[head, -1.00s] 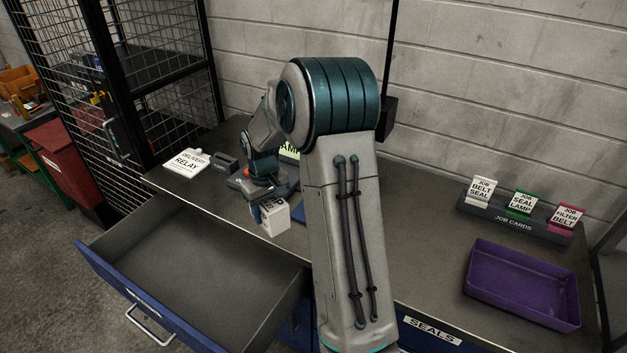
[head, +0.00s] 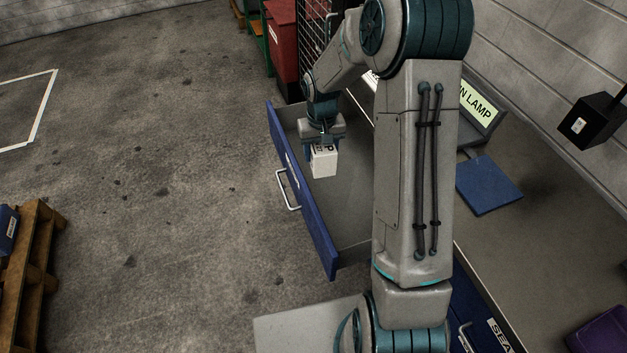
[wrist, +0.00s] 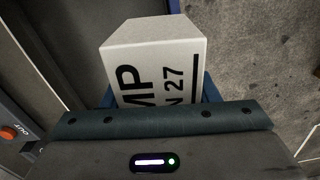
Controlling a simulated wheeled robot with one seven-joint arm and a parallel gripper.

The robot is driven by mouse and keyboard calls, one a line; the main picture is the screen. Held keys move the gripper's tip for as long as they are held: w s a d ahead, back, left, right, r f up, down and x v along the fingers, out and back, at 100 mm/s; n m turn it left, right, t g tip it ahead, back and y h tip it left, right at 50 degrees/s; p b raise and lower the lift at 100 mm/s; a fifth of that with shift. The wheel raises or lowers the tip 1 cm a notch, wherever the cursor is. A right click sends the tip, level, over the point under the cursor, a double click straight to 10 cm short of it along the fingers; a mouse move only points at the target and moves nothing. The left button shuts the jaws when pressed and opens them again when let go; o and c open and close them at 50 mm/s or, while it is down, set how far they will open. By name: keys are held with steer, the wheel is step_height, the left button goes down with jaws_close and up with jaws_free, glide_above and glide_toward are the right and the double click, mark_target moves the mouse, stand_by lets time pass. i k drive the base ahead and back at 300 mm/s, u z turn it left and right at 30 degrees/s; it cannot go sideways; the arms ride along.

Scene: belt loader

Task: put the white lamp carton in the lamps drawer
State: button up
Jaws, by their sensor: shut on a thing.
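The white lamp carton (head: 323,162) is held in my gripper (head: 322,146), which is shut on it. In the wrist view the carton (wrist: 152,62) shows black print reading "MP" and "N 27", the rest of the label cut off. In the head view the carton hangs over the open blue-fronted drawer (head: 309,205), near its front panel. The drawer's inside looks bare where it shows. My arm hides part of the drawer, and its label is not readable from here.
A screen ending in "N LAMP" (head: 478,104) and a blue mat (head: 488,185) are on the bench top. Another drawer (head: 480,318) is at the lower right. A purple tray (head: 603,335) is at the right edge. A wooden pallet (head: 36,262) stands on the floor at left.

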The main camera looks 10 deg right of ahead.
mark_target(353, 182)
steer(key=u, duration=1.3)
steer(key=i, duration=1.9)
steer(key=z, duration=2.9)
